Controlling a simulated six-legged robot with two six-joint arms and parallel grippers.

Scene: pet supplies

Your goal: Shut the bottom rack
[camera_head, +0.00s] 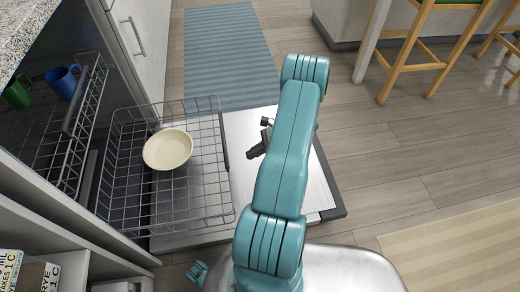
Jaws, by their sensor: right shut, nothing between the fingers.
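The bottom rack (205,150) is a grey wire basket pulled out of the dishwasher at the left, over its lowered door (240,125). A cream bowl (168,149) sits in the rack. My right arm reaches forward across the door, to the right of the rack. My right gripper (256,151) is dark, partly hidden by the arm, and shut with nothing in it. It is above the door, a little right of the rack's right side and apart from it.
The upper rack (88,118) is inside the dishwasher, with a blue mug (62,83) and a green mug (17,94). A blue striped rug (228,60) lies beyond the door. Wooden stools (410,50) stand at the upper right.

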